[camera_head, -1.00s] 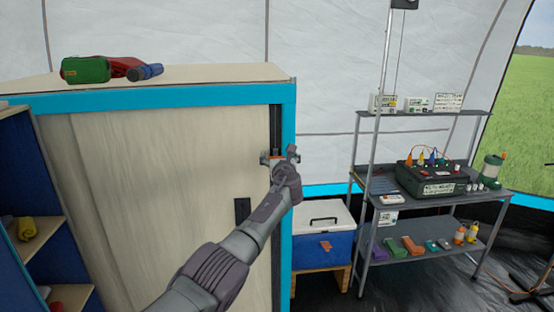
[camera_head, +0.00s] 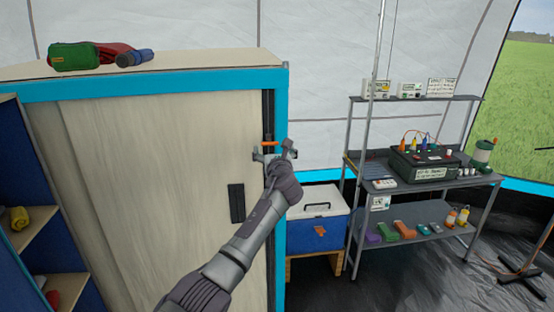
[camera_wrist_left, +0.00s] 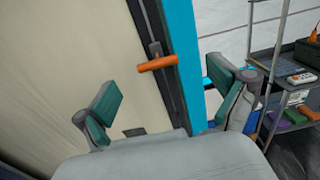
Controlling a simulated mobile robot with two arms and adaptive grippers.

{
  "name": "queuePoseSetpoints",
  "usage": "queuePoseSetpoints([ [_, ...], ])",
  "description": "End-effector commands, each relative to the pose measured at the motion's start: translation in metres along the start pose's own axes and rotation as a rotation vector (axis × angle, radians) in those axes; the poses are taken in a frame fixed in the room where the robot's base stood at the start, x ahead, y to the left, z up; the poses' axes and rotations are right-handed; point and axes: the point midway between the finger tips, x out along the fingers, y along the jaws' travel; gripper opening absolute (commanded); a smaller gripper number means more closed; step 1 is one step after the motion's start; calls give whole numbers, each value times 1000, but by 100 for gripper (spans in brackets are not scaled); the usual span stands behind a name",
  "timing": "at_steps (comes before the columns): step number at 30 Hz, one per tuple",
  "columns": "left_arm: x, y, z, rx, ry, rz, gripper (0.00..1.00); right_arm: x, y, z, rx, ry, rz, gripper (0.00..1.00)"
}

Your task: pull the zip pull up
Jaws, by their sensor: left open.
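The zip pull (camera_head: 264,144) is a small orange bar near the right edge of the cabinet front, on a dark vertical zip track (camera_head: 268,109) beside the blue frame. In the left wrist view the orange zip pull (camera_wrist_left: 158,64) hangs on a short dark tab, ahead of and between the fingers. My left gripper (camera_head: 272,153) is just below the zip pull in the head view. Its two green-padded fingers (camera_wrist_left: 165,103) are spread apart with nothing between the pads. I see no contact with the pull. My right gripper is not in view.
The cabinet's blue frame (camera_head: 281,110) borders the track on the right. A dark handle (camera_head: 236,203) is on the panel left of my arm. A blue and white cooler (camera_head: 316,233) and a grey metal shelf rack (camera_head: 432,234) stand to the right.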

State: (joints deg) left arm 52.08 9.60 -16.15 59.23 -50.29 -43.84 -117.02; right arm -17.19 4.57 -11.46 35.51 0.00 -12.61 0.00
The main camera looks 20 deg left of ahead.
Motion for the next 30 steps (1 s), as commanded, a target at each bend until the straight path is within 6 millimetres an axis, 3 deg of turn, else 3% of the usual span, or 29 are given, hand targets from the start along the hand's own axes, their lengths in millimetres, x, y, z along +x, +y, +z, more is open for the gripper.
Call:
queuePoseSetpoints([
  [6,-35,-2,0,0,-1,-4,96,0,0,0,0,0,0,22],
  [12,-55,-2,0,1,-1,-3,96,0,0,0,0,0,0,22],
  [30,-59,-2,-1,-1,1,-4,96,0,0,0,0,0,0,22],
])
